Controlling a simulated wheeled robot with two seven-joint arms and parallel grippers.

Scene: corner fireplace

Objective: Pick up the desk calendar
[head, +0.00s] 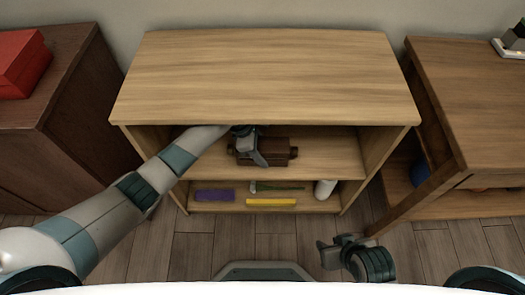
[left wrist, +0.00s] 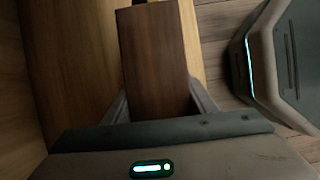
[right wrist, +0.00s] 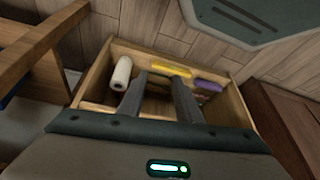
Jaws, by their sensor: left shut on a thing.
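A dark brown, wooden-looking block with small knobs at its ends, which I take to be the desk calendar (head: 278,150), is in the upper compartment of the light wood shelf unit (head: 265,75). My left gripper (head: 258,152) reaches in under the top board and is shut on it. In the left wrist view the brown block (left wrist: 158,60) lies between the two fingers (left wrist: 160,100). I cannot tell whether it touches the shelf board. My right gripper (head: 343,243) is in front of the unit, low and to the right, open and empty; its spread fingers (right wrist: 160,88) show in the right wrist view.
The lower compartment holds a purple item (head: 214,195), a yellow bar (head: 271,202), a thin green item (head: 277,187) and a white cylinder (head: 325,188). A dark cabinet with a red box (head: 20,62) stands left, a wooden table (head: 480,100) right. The floor in front is clear.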

